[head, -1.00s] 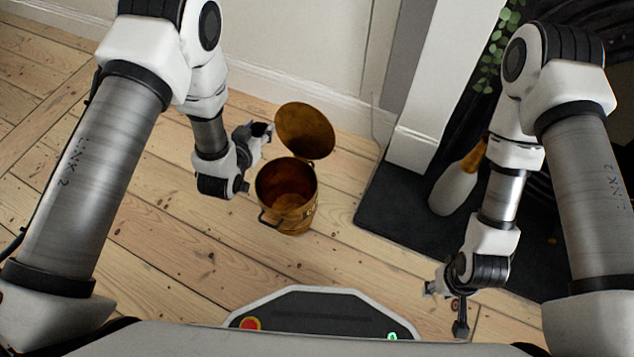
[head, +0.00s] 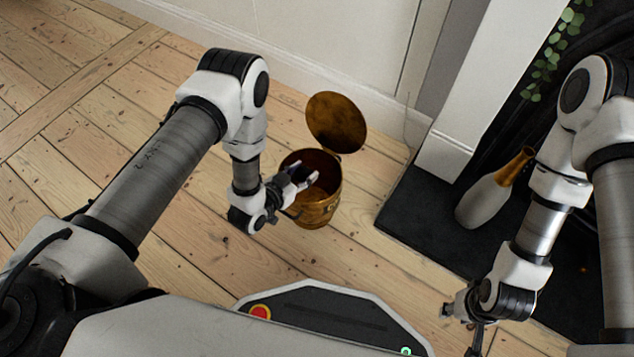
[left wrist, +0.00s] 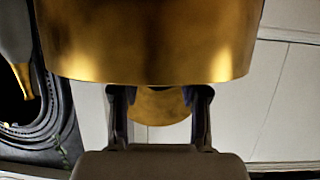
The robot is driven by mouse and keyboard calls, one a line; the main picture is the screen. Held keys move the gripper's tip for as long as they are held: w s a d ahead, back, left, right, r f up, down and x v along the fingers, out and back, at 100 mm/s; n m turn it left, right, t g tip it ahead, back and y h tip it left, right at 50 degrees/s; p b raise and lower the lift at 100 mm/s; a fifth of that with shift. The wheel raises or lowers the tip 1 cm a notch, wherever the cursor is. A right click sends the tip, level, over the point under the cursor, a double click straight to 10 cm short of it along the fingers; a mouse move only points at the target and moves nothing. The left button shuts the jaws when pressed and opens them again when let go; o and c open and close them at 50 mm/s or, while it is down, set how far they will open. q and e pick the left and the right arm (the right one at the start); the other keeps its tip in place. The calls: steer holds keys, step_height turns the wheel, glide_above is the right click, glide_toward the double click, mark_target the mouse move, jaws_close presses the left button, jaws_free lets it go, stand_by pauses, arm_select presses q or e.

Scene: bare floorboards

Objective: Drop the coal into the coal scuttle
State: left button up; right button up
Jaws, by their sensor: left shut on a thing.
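The coal scuttle (head: 318,210) is a round brass bucket standing upright on the floorboards, its lid (head: 336,122) tipped open behind it. My left gripper (head: 306,174) is shut on a dark lump, the coal (head: 304,173), at the left side of the scuttle's mouth. In the left wrist view the scuttle's wall (left wrist: 150,45) fills the top and hides the fingertips and the coal. The lid (left wrist: 160,107) shows between the fingers. My right gripper (head: 460,330) is open and empty, low at the right, away from the scuttle.
A grey-white vase with a golden neck (head: 484,203) stands on the dark hearth slab (head: 425,215) at the right. A white wall and skirting (head: 290,75) run behind the scuttle. Bare floorboards (head: 80,120) lie clear to the left.

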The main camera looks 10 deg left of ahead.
arm_select(q)
steer(key=shift+r, duration=0.1)
steer(key=o, duration=1.2)
steer(key=shift+o, duration=0.2)
steer(key=v, duration=1.2)
steer(key=shift+d+r, duration=0.1)
